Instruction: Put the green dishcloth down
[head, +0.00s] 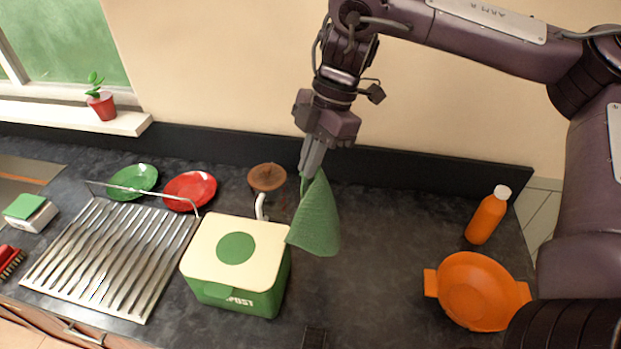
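The green dishcloth (317,222) hangs from my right gripper (311,170) in the head view, draped down in a cone shape. The gripper points downward and its fingers are shut on the top of the cloth. The cloth's lower left edge shows beside the upper right corner of the green and cream bin (240,300); I cannot tell whether they touch. The cloth appears held up in front of the back part of the dark countertop (375,265). My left gripper is not in view.
A metal dish rack (112,255) stands left of the bin, with a green plate (133,181) and a red plate (190,190) behind it. A brown round item (267,178) is behind the bin. An orange pot (474,291) and orange bottle (487,216) stand right. The counter between bin and pot is clear.

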